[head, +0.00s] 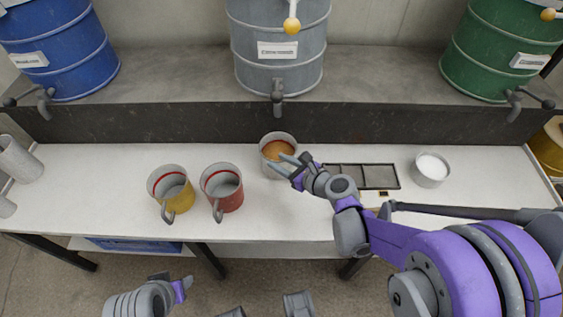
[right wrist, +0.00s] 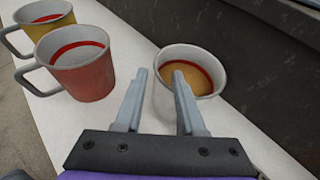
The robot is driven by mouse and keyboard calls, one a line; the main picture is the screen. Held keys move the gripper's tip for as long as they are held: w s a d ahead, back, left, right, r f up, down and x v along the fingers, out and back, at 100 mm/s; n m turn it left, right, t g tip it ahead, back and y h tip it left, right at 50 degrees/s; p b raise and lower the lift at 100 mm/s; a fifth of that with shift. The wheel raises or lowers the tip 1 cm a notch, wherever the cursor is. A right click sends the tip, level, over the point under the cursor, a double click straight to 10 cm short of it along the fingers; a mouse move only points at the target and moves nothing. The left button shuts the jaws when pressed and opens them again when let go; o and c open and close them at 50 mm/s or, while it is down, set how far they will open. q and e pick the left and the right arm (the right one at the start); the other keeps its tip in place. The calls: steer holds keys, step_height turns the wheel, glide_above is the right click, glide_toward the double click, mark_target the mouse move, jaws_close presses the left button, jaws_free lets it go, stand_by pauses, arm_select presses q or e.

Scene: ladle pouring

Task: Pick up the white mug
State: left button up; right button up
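The white mug (head: 267,163) stands upright on the white table, below the grey barrel's tap, with brown liquid inside. It also shows in the right wrist view (right wrist: 211,84), with a red band inside its rim. My right gripper (head: 285,160) is open and empty at the mug's right near side. In the right wrist view its fingers (right wrist: 160,75) are apart. One fingertip overlaps the mug's near rim and the other lies left of it; contact cannot be told. My left gripper (head: 182,287) is low at the front left, away from the mugs; its fingers are unclear.
A red mug (head: 224,196) and a yellow mug (head: 175,193) stand left of the white mug. A dark grated tray (head: 378,177) and a white bowl (head: 430,173) lie to the right. A dark ledge wall (head: 180,127) rises behind the mugs.

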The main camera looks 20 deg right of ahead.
mark_target(267, 157)
steer(key=x, duration=0.3)
steer(key=b+x, duration=0.1)
steer(key=x, duration=0.2)
steer(key=shift+w+a+f, duration=0.1)
steer(key=shift+w+f, duration=0.05)
steer(key=shift+f, duration=0.2)
steer(key=shift+r, duration=0.1)
jaws_close()
stand_by(1.0)
